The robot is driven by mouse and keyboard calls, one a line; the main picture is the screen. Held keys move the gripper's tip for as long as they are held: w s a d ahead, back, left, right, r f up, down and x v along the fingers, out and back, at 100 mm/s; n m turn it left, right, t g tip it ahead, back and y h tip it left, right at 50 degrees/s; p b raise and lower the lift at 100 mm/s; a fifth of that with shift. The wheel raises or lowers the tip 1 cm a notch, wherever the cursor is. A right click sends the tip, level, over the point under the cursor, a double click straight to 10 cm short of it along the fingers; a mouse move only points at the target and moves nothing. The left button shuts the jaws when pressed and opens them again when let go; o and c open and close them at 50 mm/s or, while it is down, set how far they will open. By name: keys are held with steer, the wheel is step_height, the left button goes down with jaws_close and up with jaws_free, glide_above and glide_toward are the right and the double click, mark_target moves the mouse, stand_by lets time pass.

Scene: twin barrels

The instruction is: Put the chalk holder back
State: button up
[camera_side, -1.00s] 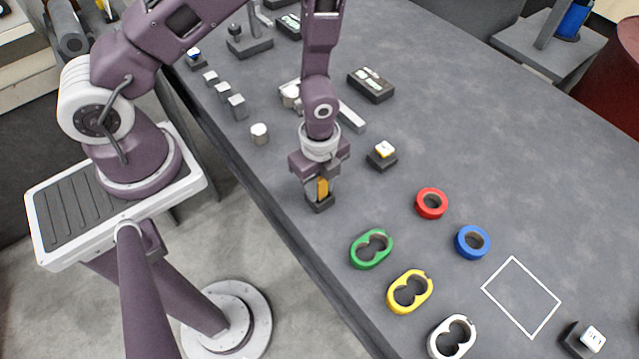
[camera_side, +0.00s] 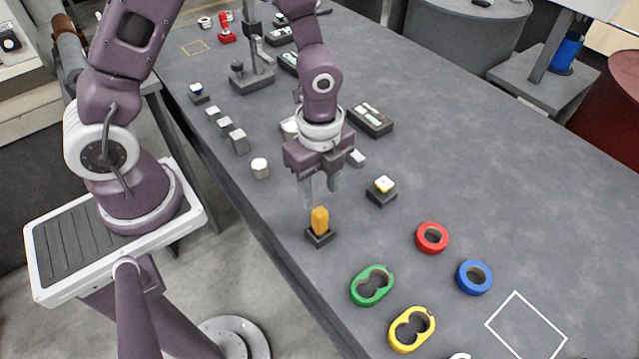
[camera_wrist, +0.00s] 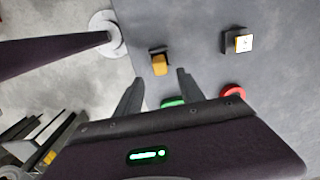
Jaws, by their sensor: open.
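The chalk holder, an orange-yellow upright block (camera_side: 320,220), stands in a small dark base (camera_side: 320,237) near the table's front edge. It also shows in the wrist view (camera_wrist: 159,64), beyond the fingertips. My gripper (camera_side: 320,196) is open and empty, above the holder and apart from it. In the wrist view its two fingers (camera_wrist: 160,78) are spread with nothing between them.
Green (camera_side: 372,286) and yellow (camera_side: 412,329) double rings lie nearer the camera, with red (camera_side: 432,238) and blue (camera_side: 474,277) rings to their right. A dark block with a white-and-yellow top (camera_side: 382,190) stands right of my gripper. A white outlined square (camera_side: 526,325) is empty.

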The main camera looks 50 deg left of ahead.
steer(key=s+a+r+n+t, duration=0.1)
steer(key=a+r+n+t, duration=0.1)
steer(key=r+n, duration=0.5)
steer(key=s+a+r+n+t, duration=0.1)
steer(key=s+a+r+n, duration=0.1)
steer(key=r, duration=0.8)
steer(key=s+a+r+n+t, duration=0.1)
steer(key=s+r+n+t, duration=0.1)
steer(key=s+r+n, duration=0.5)
steer(key=shift+s+a+r+n+t, duration=0.2)
steer(key=shift+s+n+t, duration=0.1)
steer(key=shift+s+n, duration=0.8)
